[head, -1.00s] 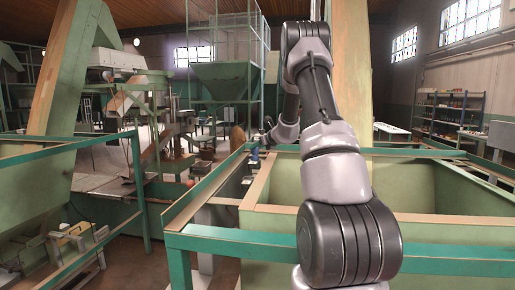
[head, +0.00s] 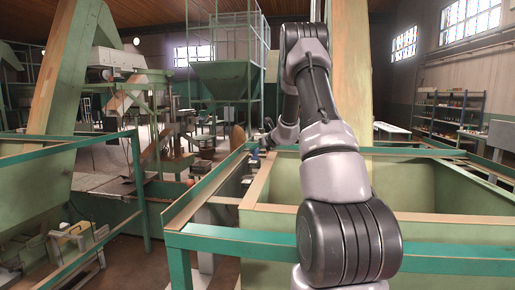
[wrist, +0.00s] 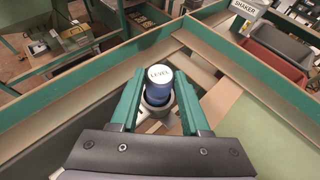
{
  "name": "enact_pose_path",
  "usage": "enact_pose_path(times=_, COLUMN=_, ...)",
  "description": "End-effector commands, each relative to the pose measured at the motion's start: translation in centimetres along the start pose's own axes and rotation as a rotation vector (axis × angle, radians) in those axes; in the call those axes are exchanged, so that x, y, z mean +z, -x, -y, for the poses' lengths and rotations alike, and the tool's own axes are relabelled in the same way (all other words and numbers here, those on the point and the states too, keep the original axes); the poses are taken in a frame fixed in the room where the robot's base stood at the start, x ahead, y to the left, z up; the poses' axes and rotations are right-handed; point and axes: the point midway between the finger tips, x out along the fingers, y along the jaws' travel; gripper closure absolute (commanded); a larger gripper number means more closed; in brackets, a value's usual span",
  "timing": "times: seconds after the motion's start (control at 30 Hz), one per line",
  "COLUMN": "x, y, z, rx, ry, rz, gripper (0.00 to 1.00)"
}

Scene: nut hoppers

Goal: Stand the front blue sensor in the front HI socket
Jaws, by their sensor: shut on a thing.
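The blue sensor (wrist: 158,92), with a white top lettered "LEVEL", stands between the green fingers of my gripper (wrist: 160,88) in the wrist view. My gripper is shut on it from both sides. A grey ring (wrist: 145,110), seemingly the socket, shows around the sensor's lower part. I cannot tell how deep the sensor sits in it, and no HI label is readable. In the head view a small patch of blue (head: 255,155) shows at the far end of my arm, by the hopper frame; the fingers are too small to make out there.
Green frame rails (wrist: 75,72) with wooden edging meet in a corner just beyond the sensor. A bin labelled SHAKER (wrist: 245,12) and dark and red bins (wrist: 275,65) lie at upper right. In the head view the open green hopper (head: 450,190) lies beside my arm.

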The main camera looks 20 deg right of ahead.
Motion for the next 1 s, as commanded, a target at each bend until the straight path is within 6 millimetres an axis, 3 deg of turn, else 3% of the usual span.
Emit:
enact_pose_path(times=0.13, x=-0.3, y=-0.1, z=0.0, rx=0.000, ry=0.000, rz=0.000, gripper=1.00)
enact_pose_path(times=0.17, x=-0.2, y=-0.1, z=0.0, rx=0.000, ry=0.000, rz=0.001, gripper=0.43)
enact_pose_path(times=0.53, x=-0.2, y=0.1, z=0.0, rx=0.000, ry=0.000, rz=0.000, gripper=0.42)
enact_pose_path(times=1.0, x=-0.2, y=3.8, z=0.0, rx=0.000, ry=0.000, rz=0.000, gripper=0.42)
